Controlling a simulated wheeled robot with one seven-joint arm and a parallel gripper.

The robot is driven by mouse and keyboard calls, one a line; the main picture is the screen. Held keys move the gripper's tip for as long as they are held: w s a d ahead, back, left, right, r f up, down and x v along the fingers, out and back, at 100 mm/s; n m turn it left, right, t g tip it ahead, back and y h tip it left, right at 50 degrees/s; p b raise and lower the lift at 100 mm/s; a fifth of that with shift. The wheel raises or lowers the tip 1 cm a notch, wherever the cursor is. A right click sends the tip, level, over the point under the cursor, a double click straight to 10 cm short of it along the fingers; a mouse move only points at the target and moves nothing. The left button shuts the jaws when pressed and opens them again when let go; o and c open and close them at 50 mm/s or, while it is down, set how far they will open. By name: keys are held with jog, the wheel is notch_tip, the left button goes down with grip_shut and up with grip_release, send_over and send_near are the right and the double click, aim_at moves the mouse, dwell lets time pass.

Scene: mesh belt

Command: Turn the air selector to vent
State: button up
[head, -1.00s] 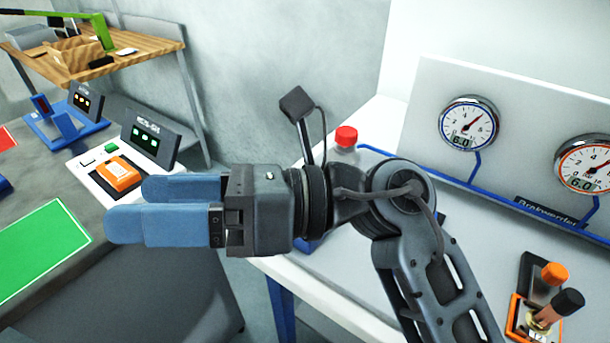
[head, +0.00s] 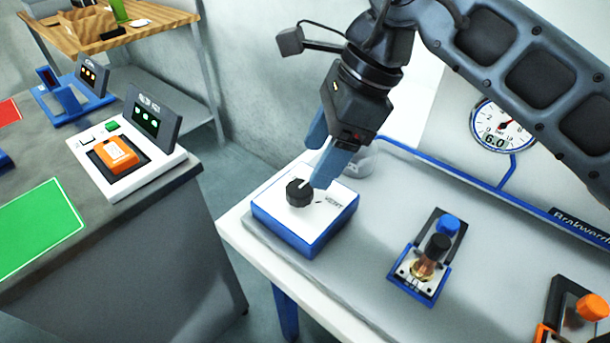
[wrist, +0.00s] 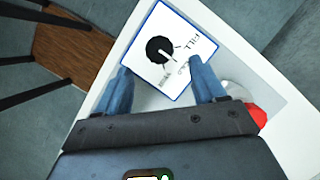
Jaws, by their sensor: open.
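The air selector is a blue box with a white top (head: 274,211) at the left end of the white bench. It carries a round black knob (head: 299,192) with a white pointer mark. In the wrist view the knob (wrist: 159,49) lies ahead of and between the fingers, with the pointer slanting down and right. FILL is printed to its right there; the smaller lettering below is hard to read. My gripper (head: 318,164) is open, its blue fingers pointing down beside and above the knob. Contact cannot be told; one finger partly covers the white top.
A blue pipe (head: 440,177) runs behind the selector. A valve with a blue cap (head: 448,225) and one with an orange cap (head: 592,306) stand to the right. A red-capped bottle (wrist: 257,115) is close beside my gripper. A grey table (head: 120,235) stands left, across a gap.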

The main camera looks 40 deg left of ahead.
aim_at(301, 188)
jog(key=shift+p+x, duration=0.5)
jog(key=shift+x, duration=2.7)
jog(key=shift+s, duration=0.1)
jog(key=shift+c, duration=0.5)
jog(key=c, duration=1)
jog(key=shift+o, duration=0.2)
jog(key=shift+m, duration=0.3)
jog(key=m+t+b, duration=0.1)
jog(key=m, duration=0.1)
jog(key=m+y+b, duration=0.1)
jog(key=m+b, duration=0.1)
jog(key=shift+s+d+f+m+t, duration=0.1)
jog(key=shift+m+t, duration=0.3)
jog(key=shift+s+m+t+b, duration=0.1)
jog(key=shift+m+t+b, duration=0.6)
jog(key=shift+m+b, duration=0.85)
jog(key=shift+m, duration=0.35)
jog(key=shift+r, duration=0.2)
